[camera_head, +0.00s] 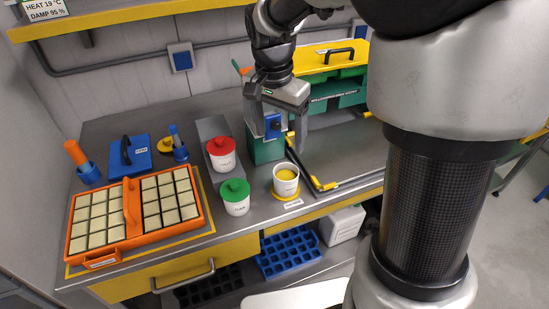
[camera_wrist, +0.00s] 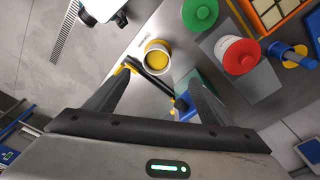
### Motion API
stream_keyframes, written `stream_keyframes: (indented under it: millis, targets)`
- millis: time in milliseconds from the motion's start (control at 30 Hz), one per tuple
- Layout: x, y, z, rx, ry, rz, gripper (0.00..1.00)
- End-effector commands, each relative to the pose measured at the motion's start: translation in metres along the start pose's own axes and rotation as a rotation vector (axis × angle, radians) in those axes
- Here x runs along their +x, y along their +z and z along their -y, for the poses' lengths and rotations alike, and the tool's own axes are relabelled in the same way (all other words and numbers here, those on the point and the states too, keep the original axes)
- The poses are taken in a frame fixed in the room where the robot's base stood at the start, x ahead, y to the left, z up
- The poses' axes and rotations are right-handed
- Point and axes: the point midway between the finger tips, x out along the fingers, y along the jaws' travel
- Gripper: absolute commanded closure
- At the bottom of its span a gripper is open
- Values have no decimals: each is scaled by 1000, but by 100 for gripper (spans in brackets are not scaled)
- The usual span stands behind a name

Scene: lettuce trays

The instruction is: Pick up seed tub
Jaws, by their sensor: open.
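Three white tubs stand on the metal bench, and I cannot read their labels well enough to tell which is the seed tub. One has a red lid (camera_head: 221,147), also in the wrist view (camera_wrist: 240,57). One has a green lid (camera_head: 235,188), also in the wrist view (camera_wrist: 200,13). My gripper (camera_head: 280,132) is open and empty, above and behind the yellow-topped tub. Its fingers (camera_wrist: 157,90) point down, apart from every tub.
An orange tray (camera_head: 121,245) of pale blocks lies at the left. Blue holders (camera_head: 129,156) stand behind it.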

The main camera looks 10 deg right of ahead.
Motion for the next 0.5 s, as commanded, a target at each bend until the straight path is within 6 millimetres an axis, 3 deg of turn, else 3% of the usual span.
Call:
stream_keyframes:
  millis: [33, 300, 500]
  targets:
    - [14, 1, -1, 0, 5, 3, 25]
    - [73, 1, -1, -2, 3, 3, 25]
    - [98, 0, -1, -1, 1, 2, 25]
